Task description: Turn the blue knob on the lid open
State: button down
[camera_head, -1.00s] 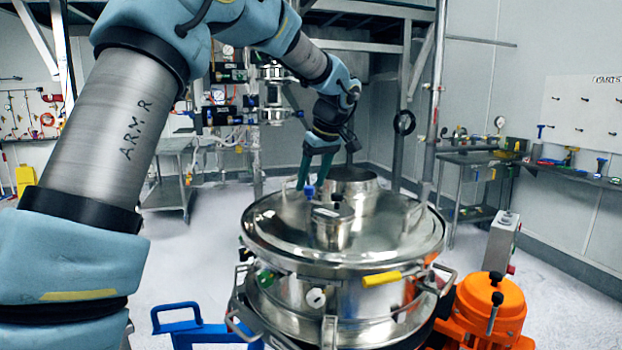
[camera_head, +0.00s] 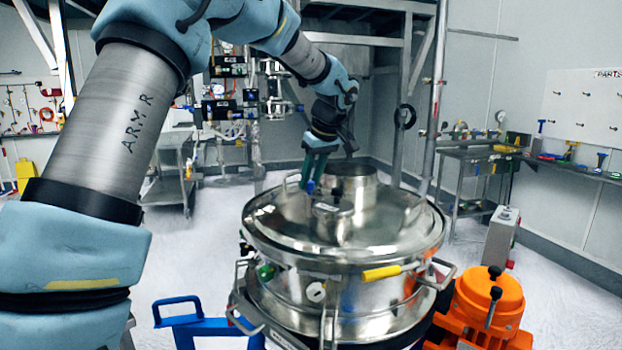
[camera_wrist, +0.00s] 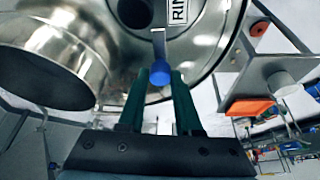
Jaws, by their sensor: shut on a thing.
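The blue knob (camera_head: 310,187) is on top of the sifter's round steel lid (camera_head: 268,222), beside a small cylindrical fitting. My gripper (camera_head: 314,178) points down at the lid with its green fingers drawn in around the knob. In the wrist view the blue knob (camera_wrist: 160,72) sits between the two fingertips (camera_wrist: 160,78), at the end of a thin metal lever. My gripper is shut on it. Part of the knob is hidden by the fingers in the head view.
Lid handles and a yellow-gripped clamp (camera_head: 382,273) stand around the rim. An orange motor (camera_head: 490,305) is at the lower right, a blue frame (camera_head: 190,322) at the lower left.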

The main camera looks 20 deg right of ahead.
dwell(0.5)
jog(key=m+h+b, duration=0.1)
jog(key=m+b, duration=0.1)
jog(key=m, duration=0.1)
jog(key=shift+a+f+m+b, duration=0.1)
jog(key=shift+m+b, duration=0.2)
jog(key=m+h, duration=0.2)
jog(key=m, duration=0.2)
jog(key=shift+a+m, duration=0.15)
jog(key=shift+m, duration=0.15)
jog(key=m+h+p, duration=0.1)
jog(key=m, duration=0.1)
jog(key=m+g+p, duration=0.1)
jog(key=m, duration=0.2)
jog(key=shift+w+a+g+h, duration=0.15)
jog(key=shift+g+h, duration=0.15)
jog(key=shift+h, duration=0.1)
jog(key=m+g+p, duration=0.1)
jog(key=m, duration=0.3)
jog(key=shift+h, duration=0.3)
jog(key=shift+m, duration=0.5)
jog(key=c, duration=0.6)
grip_release()
jog(key=shift+w, duration=0.1)
